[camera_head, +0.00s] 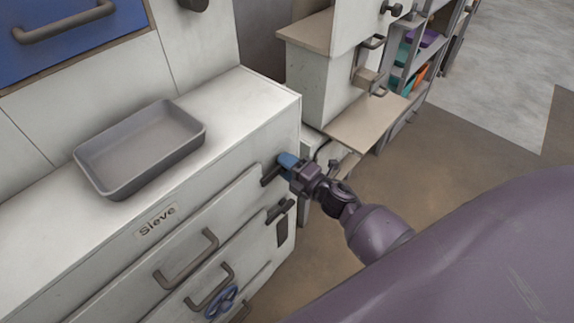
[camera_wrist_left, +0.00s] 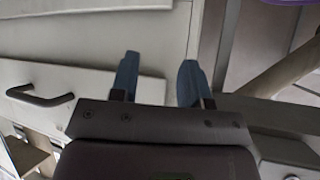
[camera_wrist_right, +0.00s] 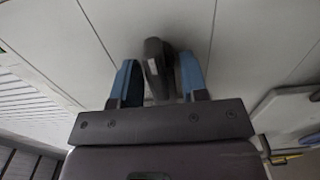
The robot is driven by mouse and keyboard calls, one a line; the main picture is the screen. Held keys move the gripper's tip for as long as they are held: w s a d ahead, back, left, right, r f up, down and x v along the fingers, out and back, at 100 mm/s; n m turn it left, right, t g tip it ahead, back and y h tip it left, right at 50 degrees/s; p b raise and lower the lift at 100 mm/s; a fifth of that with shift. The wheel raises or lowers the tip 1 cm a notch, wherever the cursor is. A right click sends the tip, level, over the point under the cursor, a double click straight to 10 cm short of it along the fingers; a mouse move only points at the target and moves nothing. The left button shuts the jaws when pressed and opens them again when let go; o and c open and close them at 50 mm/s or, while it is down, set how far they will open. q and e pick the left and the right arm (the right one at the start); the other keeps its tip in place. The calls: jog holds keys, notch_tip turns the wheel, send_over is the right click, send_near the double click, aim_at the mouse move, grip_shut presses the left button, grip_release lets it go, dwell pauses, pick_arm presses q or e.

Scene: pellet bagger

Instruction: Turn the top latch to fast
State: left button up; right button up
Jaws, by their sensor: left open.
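The top latch (camera_head: 270,175) is a dark lever at the right end of the white sieve cabinet's front, above a lower dark latch (camera_head: 277,211). My right gripper (camera_head: 285,162) is at the cabinet's right corner, next to the top latch. In the right wrist view, my right gripper (camera_wrist_right: 157,82) has its blue fingers apart, with a dark latch-like piece (camera_wrist_right: 155,65) between them. I cannot tell whether they touch it. My left gripper (camera_wrist_left: 157,78) is open and empty in the left wrist view, near a pale panel. It does not show clearly in the head view.
A grey tray (camera_head: 140,150) sits on the cabinet top, above the "Sieve" label (camera_head: 157,219). A beige shelf (camera_head: 368,123) juts out behind my right gripper. Floor to the right is clear.

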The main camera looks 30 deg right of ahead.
jog(key=v, duration=1)
jog(key=shift+s+d, duration=0.2)
jog(key=shift+s, duration=0.15)
jog(key=s+a+f+m+g+h, duration=0.1)
jog(key=s+f+m+g+h, duration=0.2)
jog(key=s+m, duration=0.4)
jog(key=s+a+f+m+g+h, duration=0.1)
jog(key=s+m, duration=0.5)
jog(key=m, duration=0.8)
jog(key=shift+s+a+f+g+h, duration=0.35)
jog(key=shift+f+g+h, duration=0.6)
jog(key=shift+f, duration=0.6)
